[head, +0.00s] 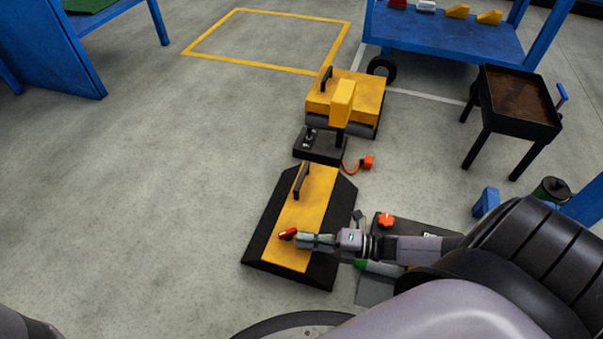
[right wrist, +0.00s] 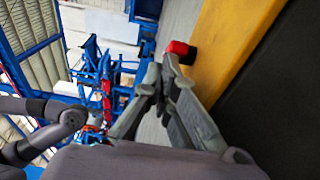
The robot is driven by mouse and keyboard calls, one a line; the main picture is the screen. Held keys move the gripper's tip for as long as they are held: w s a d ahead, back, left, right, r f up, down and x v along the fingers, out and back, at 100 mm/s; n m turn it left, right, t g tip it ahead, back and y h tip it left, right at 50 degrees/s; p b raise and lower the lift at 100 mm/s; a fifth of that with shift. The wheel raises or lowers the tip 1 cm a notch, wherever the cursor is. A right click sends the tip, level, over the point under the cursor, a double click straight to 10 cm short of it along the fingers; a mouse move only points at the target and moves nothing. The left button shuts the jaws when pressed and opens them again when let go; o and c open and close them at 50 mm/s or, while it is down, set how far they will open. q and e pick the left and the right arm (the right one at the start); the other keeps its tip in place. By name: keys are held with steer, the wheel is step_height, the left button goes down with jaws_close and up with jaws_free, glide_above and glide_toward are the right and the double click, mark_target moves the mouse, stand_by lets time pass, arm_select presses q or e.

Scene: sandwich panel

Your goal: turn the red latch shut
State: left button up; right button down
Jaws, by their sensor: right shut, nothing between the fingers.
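The red latch (head: 288,233) sits on the near part of a yellow panel (head: 308,207) with a black frame on the floor. My right gripper (head: 299,240) comes in from the right over the panel, shut and empty, with its fingertips right beside the latch. In the right wrist view the shut fingertips (right wrist: 160,68) lie just below the red latch end (right wrist: 179,48), at the edge of the yellow panel (right wrist: 222,45). I cannot tell whether they touch it. The latch's base is partly hidden by the fingers. My left gripper is out of view.
A black handle (head: 301,181) stands on the panel's far part. Behind it is a yellow machine (head: 362,92) with a black base. An orange knob (head: 386,220) is right of the panel. A black-legged tray table (head: 515,100) stands at right. The floor at left is clear.

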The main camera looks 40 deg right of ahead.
steer(key=shift+w+d, duration=0.1)
steer(key=shift+d, duration=0.05)
steer(key=shift+w+d, duration=0.6)
stand_by(1.2)
step_height(320, 180, up, 10)
stand_by(0.6)
stand_by(0.4)
